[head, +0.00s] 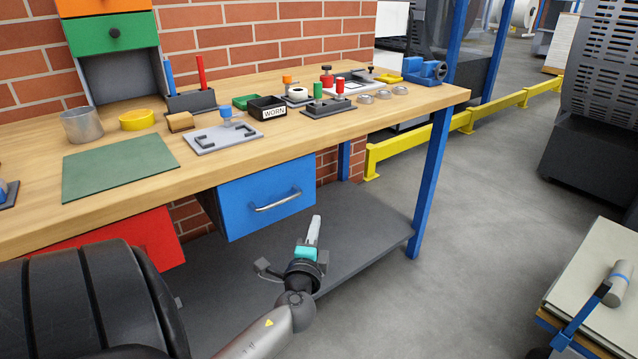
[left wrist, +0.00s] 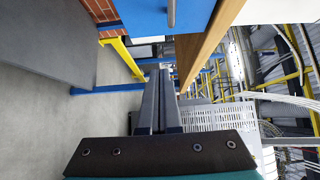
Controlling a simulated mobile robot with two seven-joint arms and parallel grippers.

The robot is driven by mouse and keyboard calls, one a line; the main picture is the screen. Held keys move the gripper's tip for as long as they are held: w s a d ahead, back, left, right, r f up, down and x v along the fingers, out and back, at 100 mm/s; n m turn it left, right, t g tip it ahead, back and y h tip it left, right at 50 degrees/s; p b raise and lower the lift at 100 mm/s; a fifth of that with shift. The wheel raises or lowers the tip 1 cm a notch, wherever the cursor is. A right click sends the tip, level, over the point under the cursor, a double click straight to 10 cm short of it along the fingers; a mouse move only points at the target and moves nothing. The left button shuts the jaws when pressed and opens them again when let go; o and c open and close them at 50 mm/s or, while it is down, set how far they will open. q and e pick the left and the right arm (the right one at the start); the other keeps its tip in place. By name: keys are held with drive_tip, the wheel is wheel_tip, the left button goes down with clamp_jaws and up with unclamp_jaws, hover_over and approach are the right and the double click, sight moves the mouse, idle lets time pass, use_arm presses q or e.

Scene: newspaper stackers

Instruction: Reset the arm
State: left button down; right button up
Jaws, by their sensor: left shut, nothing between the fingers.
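My left gripper (head: 315,228) is in front of the workbench, below the tabletop's front edge and near the blue drawer. Its fingers point up and are shut with nothing between them. In the left wrist view the two dark fingers (left wrist: 158,100) lie side by side. The blue drawer (head: 265,200) is closed, with a metal handle (head: 275,201); part of it also shows in the left wrist view (left wrist: 140,14). My right gripper is not in view.
The wooden workbench (head: 215,160) carries a green mat (head: 118,165), a grey fixture plate (head: 222,138), a black WORN tray (head: 268,109) and a blue vise (head: 425,71). A grey lower shelf (head: 375,225) lies beneath. A cart (head: 600,270) stands at right. Floor between is clear.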

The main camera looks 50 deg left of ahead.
use_arm(q)
drive_tip(key=shift+s+d, duration=0.15)
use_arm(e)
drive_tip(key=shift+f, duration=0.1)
